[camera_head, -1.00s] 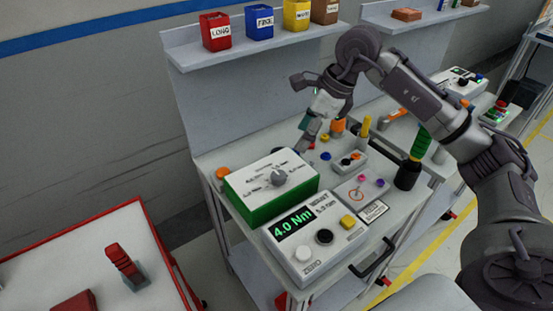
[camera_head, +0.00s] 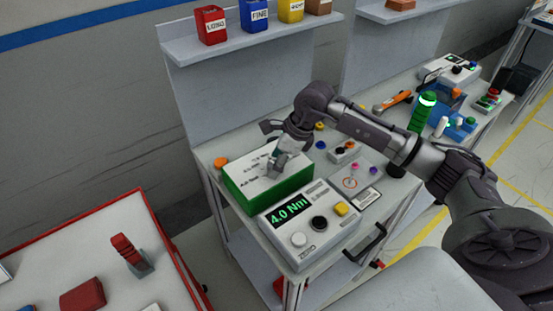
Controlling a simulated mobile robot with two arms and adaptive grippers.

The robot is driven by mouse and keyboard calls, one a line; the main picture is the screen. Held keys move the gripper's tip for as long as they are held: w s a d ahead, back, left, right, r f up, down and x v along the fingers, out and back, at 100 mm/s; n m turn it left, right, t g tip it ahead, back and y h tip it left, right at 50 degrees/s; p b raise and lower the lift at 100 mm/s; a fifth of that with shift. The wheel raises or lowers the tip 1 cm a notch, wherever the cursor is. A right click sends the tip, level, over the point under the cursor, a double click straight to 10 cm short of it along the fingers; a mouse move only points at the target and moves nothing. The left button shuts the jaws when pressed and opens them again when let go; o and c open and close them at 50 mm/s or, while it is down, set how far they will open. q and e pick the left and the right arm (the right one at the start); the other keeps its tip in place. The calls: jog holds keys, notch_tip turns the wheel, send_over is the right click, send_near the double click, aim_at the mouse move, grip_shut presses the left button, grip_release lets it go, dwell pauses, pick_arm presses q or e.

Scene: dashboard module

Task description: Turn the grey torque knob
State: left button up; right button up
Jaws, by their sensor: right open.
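The green box (camera_head: 284,192) with a white labelled top stands on the workbench. The grey torque knob sits on that top and is mostly hidden behind my right gripper. My right gripper (camera_head: 276,170) is open, with its fingers pointing down at the knob. I cannot tell whether the fingers touch it. The display unit (camera_head: 315,232) in front of the box reads 4.0 Nm in green. My left gripper is not in view.
An orange knob (camera_head: 220,162) stands left of the box. A small panel (camera_head: 355,181) and a grey button box (camera_head: 345,152) lie to the right. A shelf (camera_head: 250,38) with bins is behind. A red-edged table (camera_head: 70,240) stands at front left.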

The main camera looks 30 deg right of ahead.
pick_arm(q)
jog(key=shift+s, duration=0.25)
pick_arm(e)
jog(key=shift+c, duration=0.8)
jog(key=c, duration=1)
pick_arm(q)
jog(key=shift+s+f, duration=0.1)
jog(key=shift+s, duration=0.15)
